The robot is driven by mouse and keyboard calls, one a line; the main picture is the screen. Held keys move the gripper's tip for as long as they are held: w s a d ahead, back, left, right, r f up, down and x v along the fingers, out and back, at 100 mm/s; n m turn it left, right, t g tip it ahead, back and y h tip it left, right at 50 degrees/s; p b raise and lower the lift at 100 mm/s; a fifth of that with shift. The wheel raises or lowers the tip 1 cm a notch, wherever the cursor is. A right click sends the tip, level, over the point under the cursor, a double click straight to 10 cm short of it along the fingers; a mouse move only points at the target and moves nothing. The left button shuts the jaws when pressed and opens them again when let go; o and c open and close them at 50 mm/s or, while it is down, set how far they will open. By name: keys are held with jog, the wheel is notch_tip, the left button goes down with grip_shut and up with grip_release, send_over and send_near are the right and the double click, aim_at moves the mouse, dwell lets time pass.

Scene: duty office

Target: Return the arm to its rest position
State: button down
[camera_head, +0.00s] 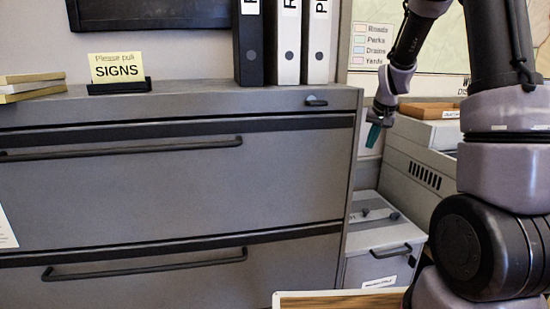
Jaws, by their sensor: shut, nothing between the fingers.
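My arm comes down from the top right, in front of the wall map. My gripper (375,134) hangs at its end, right of the grey cabinet (170,185), with its teal tips pointing down. It is shut and empty, and appears apart from everything around it. The rest of my arm fills the right side and hides part of the grey machine behind it.
The cabinet has two drawers, both closed. On it stand binders (287,42), a yellow sign (117,68) and stacked yellow pads (30,88). A grey machine (415,165) with a wooden tray (428,110) stands right. A small grey box (378,235) sits low between.

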jog(key=s+a+r+t+y, duration=0.1)
jog(key=s+a+r, duration=0.2)
jog(key=s+r, duration=0.45)
jog(key=s+a+r, duration=0.2)
jog(key=s+r, duration=0.5)
jog(key=s, duration=0.1)
jog(key=s+a+r, duration=0.1)
jog(key=s, duration=0.6)
jog(key=s+a+r+t, duration=0.1)
jog(key=s+a+r, duration=0.1)
jog(key=s, duration=0.6)
jog(key=shift+s+y, duration=0.15)
jog(key=shift+y, duration=0.25)
